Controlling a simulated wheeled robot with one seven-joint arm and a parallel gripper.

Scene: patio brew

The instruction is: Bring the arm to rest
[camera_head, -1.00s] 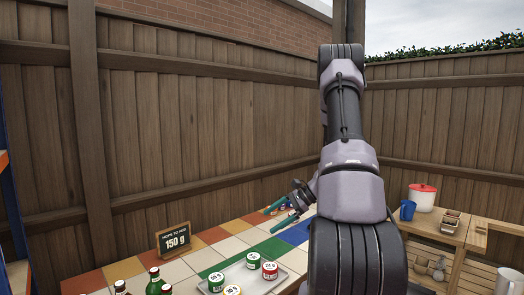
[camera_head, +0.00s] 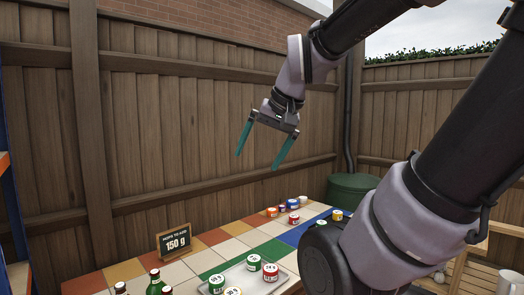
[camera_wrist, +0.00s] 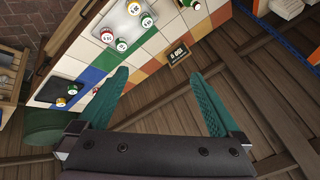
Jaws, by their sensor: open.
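My gripper (camera_head: 262,148) is raised in front of the wooden fence, above the far part of the tiled table (camera_head: 130,268). Its two teal fingers point down and stand well apart, with nothing between them.
A sign reading 150 g (camera_head: 174,241) stands at the table's back edge. A metal tray (camera_head: 284,284) holds several labelled tins, and bottles (camera_head: 155,281) stand at the front. More tins (camera_head: 293,204) sit at the far end. A green barrel (camera_head: 350,187) stands behind the table.

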